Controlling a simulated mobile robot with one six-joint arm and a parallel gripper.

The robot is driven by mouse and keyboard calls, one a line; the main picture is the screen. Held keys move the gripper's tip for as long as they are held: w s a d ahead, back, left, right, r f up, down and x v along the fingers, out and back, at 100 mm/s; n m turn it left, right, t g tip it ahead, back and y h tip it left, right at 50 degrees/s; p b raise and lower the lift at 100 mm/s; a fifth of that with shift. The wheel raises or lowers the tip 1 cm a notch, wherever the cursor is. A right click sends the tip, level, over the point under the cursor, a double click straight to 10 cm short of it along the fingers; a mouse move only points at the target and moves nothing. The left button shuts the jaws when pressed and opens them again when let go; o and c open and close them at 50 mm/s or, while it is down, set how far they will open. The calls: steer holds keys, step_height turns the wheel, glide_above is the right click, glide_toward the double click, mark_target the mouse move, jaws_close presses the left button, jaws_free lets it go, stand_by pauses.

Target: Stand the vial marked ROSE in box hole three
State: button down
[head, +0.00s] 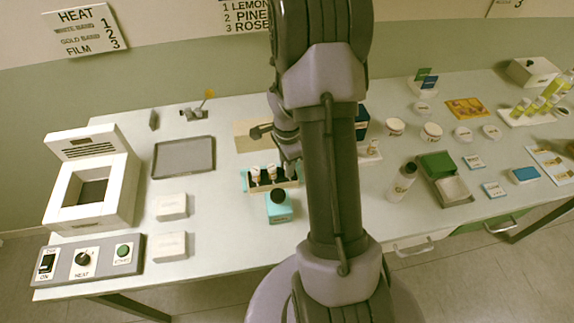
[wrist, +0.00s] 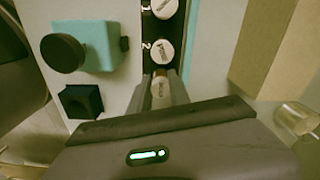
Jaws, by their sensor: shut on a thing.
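The vial box (head: 270,185) is a narrow dark-topped rack with a pale side. Two white-capped vials, a left one (head: 256,176) and a right one (head: 272,173), stand in it. In the wrist view their round caps show in a row, one at the top (wrist: 165,8) and one (wrist: 160,50) beside a printed 2. My gripper (wrist: 161,88) is shut on a vial (wrist: 160,93) in line with that row, just past the second cap. The held vial's marking is not readable, and hole three is hidden under my gripper. I cannot tell how deep the vial sits.
A teal block with a black knob (wrist: 80,50) stands beside the box, with a small black block (wrist: 80,101) near it. A tan block (wrist: 265,45) is on the other side. A wall sign (head: 245,17) lists LEMON, PINE and ROSE as 1, 2, 3.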

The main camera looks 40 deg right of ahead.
steer(key=c, duration=1.2)
jaws_free()
